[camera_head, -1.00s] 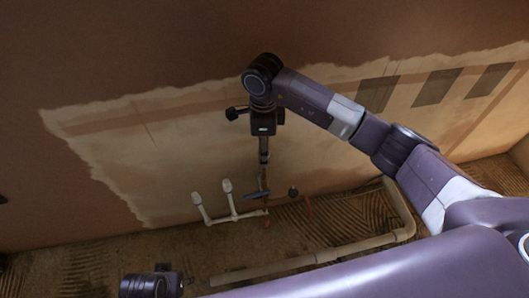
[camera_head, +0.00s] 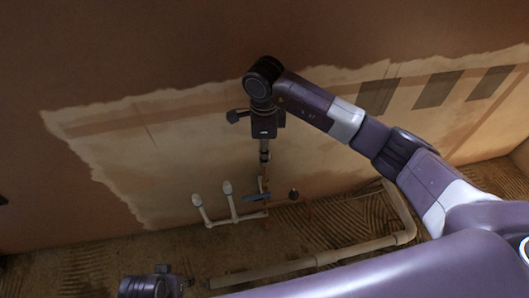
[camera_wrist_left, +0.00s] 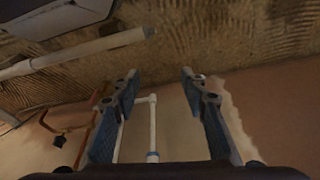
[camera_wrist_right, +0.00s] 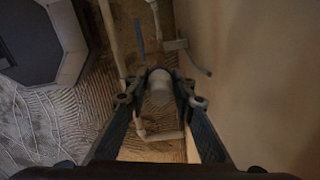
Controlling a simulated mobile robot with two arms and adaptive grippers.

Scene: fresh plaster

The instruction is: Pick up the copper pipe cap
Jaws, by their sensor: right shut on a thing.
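My right gripper (camera_head: 264,160) hangs fingers-down in front of the wall in the head view. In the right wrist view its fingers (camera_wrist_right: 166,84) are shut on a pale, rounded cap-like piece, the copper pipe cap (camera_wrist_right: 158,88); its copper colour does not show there. In the head view the cap is too small to make out. My left gripper (camera_wrist_left: 158,74) is open and empty in the left wrist view, its two fingers well apart.
White upright pipes (camera_head: 229,200) stand left of the right gripper. A long pale pipe (camera_head: 310,259) runs along the ridged floor (camera_head: 75,266).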

